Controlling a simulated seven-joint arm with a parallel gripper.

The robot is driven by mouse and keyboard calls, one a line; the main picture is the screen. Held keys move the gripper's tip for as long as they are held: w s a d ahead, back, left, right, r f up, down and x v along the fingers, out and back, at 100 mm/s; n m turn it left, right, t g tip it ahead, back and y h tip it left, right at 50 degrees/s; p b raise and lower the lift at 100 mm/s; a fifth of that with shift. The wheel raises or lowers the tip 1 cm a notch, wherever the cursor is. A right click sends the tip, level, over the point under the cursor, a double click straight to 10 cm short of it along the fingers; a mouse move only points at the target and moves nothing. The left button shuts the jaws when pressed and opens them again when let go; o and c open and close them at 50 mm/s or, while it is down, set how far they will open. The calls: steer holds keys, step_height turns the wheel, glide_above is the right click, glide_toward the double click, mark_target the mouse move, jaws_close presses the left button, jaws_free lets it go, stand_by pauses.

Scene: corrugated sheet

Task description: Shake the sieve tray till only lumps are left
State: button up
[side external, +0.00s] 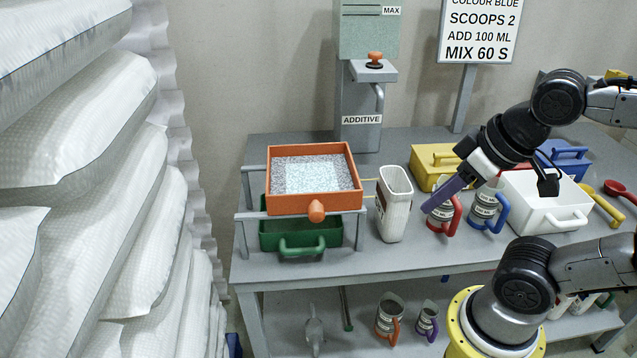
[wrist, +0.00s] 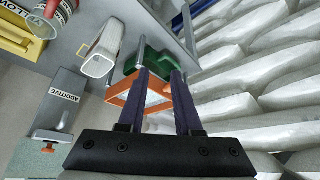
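The orange sieve tray (side external: 285,204) rests on a grey rail frame (side external: 243,215) at the left of the bench in the side view. Speckled grey-white material (side external: 310,175) covers its floor, with a paler square in the middle; I cannot tell lumps from powder. Its rounded orange handle (side external: 316,211) points to the front. A green bin (side external: 340,233) sits under the tray. My gripper (side external: 430,206) is well right of the tray, above the mugs. In the wrist view my gripper (wrist: 160,73) has its purple fingers apart and empty, with part of the orange tray (wrist: 125,98) seen beyond them.
A white container (side external: 394,205) stands between tray and mugs. A red-handled mug (side external: 441,213) and a blue-handled mug (side external: 485,208) are under my gripper. A white tub (side external: 540,213) is right of them. An additive dispenser (side external: 360,105) stands behind; stacked sacks (side external: 80,130) fill the left.

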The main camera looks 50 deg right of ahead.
steer(key=shift+m, duration=0.5)
steer(key=shift+c, duration=1.2)
steer(key=shift+a+m, duration=0.1)
steer(key=shift+m, duration=0.7)
jaws_close()
steer(key=w+r+m+g+y, duration=0.25)
steer(key=w+m, duration=0.85)
steer(key=m, duration=1.2)
steer(key=w+a+f, duration=0.1)
steer(key=w+f, duration=0.3)
steer(key=f, duration=0.2)
steer(key=w+a+f+m, duration=0.1)
steer(key=w+f, duration=0.2)
steer(key=f, duration=0.3)
steer(key=shift+w+g, duration=0.35)
steer(key=shift+g, duration=0.1)
